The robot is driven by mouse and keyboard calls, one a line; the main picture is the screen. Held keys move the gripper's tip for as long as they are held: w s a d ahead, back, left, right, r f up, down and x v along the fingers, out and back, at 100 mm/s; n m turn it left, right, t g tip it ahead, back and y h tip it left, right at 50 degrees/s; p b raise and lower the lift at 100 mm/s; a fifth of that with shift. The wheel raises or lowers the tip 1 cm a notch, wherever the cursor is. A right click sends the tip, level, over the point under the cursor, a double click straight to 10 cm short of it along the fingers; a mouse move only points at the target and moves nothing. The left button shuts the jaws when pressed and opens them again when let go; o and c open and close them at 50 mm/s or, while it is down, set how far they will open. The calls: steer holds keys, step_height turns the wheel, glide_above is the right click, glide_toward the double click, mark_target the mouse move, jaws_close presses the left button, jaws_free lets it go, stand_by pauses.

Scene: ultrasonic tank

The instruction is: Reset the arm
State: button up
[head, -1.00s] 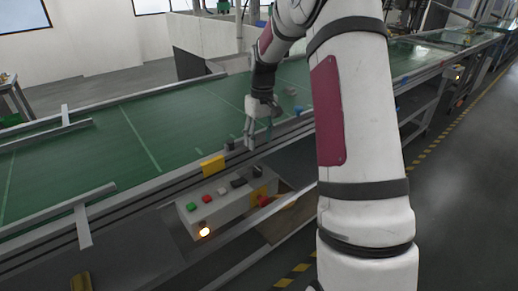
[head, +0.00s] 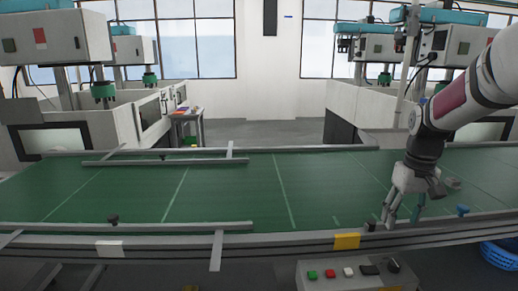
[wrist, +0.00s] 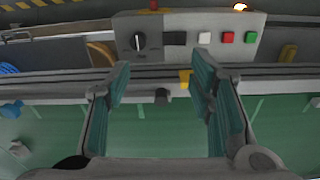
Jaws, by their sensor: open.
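My arm reaches in from the right side of the head view. My gripper (head: 403,212) hangs over the near edge of the green conveyor belt (head: 230,190), pointing down. Its two fingers are apart with nothing between them. In the wrist view my gripper (wrist: 160,72) shows both teal finger pads spread wide, with the belt's near rail and a small dark knob (wrist: 161,96) visible beyond the gap. Whether the fingertips touch the rail cannot be told.
A control box (head: 345,272) with coloured buttons sits below the rail, near a yellow block (head: 346,241). A blue basket (head: 500,252) is at lower right. White machines (head: 60,40) stand behind; the belt's middle is clear.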

steer(key=s+a+r+t, duration=0.1)
steer(key=s+a+r, duration=0.6)
steer(key=s+a+t, duration=0.1)
steer(key=s+a, duration=0.3)
steer(key=s, duration=0.5)
steer(key=s+a+t, duration=0.2)
steer(key=s+a, duration=0.3)
steer(key=s, duration=0.5)
steer(key=shift+a+r, duration=0.25)
steer(key=shift+a, duration=0.05)
